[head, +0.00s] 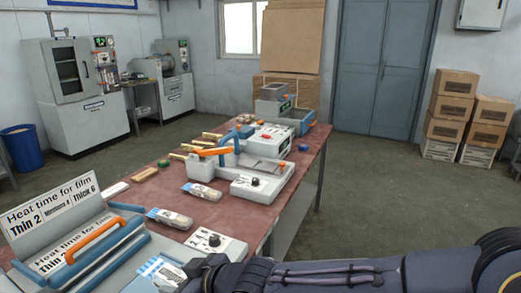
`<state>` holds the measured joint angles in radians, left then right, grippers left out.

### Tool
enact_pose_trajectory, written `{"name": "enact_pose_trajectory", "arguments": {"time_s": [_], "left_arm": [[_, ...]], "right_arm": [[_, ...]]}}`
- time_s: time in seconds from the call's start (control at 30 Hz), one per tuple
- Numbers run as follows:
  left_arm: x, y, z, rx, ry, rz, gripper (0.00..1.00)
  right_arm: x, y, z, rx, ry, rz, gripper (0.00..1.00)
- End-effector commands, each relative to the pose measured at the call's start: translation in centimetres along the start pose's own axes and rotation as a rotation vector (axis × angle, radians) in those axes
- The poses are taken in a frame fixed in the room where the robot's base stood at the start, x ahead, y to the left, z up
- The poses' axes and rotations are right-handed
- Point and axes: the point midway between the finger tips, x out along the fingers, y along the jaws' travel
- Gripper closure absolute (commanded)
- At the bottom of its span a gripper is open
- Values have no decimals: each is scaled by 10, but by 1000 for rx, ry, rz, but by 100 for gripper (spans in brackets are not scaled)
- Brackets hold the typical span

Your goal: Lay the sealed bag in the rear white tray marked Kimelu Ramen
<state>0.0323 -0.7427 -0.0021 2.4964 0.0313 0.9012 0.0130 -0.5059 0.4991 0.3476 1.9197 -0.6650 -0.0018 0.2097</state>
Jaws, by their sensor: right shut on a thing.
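My right gripper (190,272) is at the bottom of the head view, its arm coming in from the right. It is shut on a bag with a blue and white striped print (155,268), just right of the sealer in front. Its fingertips are small and partly hidden, and part of the bag is out of sight. Two similar packs, one nearer (170,218) and one farther (202,191), lie on the red-brown table. I cannot make out a white tray marked Kimelu Ramen. My left gripper is not in view.
A sealer with an orange handle (95,240) and a heat-time sign (50,207) stand at the front left. A white control box (214,243) sits beside my gripper.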

Motion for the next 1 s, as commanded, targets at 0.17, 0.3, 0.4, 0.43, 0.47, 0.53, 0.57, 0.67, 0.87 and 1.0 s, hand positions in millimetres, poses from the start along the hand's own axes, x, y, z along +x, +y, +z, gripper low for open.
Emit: {"name": "enact_pose_trajectory", "arguments": {"time_s": [0.17, 0.3, 0.4, 0.43, 0.47, 0.53, 0.57, 0.67, 0.87, 1.0], "left_arm": [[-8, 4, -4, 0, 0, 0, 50], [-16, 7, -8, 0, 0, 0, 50], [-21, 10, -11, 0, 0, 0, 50], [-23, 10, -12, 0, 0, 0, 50], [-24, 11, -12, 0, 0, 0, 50], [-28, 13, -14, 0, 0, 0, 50], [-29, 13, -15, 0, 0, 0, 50], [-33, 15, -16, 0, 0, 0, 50], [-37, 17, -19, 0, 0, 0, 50], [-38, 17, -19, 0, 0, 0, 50]], "right_arm": [[-1, 39, 38, 55, -6, 103, 77], [-16, 93, 90, 146, -10, 266, 77], [-36, 132, 127, 220, -11, 402, 77], [-45, 144, 139, 242, -11, 445, 77], [-54, 155, 150, 266, -11, 488, 77], [-77, 178, 175, 321, -10, 589, 77], [-88, 188, 185, 344, -9, 632, 77], [-124, 212, 215, 412, -8, 758, 77], [-182, 238, 251, 506, -2, 929, 77], [-200, 242, 264, 532, -3, 978, 77]]}}
